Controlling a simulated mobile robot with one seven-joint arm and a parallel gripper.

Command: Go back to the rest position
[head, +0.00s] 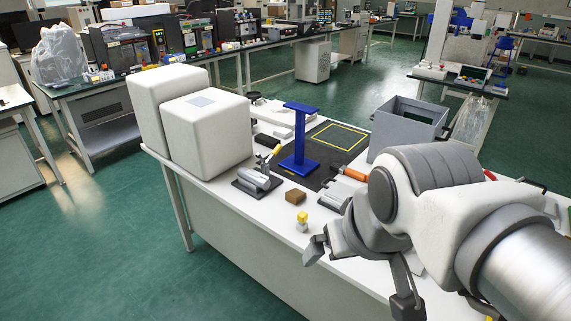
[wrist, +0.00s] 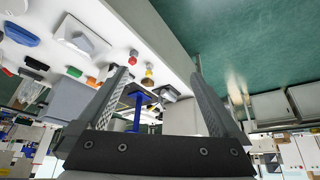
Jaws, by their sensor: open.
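My gripper (head: 357,272) is in the lower right of the head view, over the near edge of the white table (head: 226,198). Its two fingers stand wide apart with nothing between them. In the wrist view, my gripper (wrist: 165,85) shows both fingers spread, pointing past the table edge. A blue column (head: 300,142) with a flat top and base stands upright on a black mat (head: 322,170), apart from my gripper. The blue column also shows in the wrist view (wrist: 136,108), between the fingers in the picture but farther off.
Two white rounded boxes (head: 206,130) stand at the table's left. A grey bin (head: 408,128) is behind my arm. A brown block (head: 295,196), a small yellow-topped piece (head: 303,219) and a metal clamp (head: 257,180) lie near the front edge. Green floor (head: 100,225) is clear at left.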

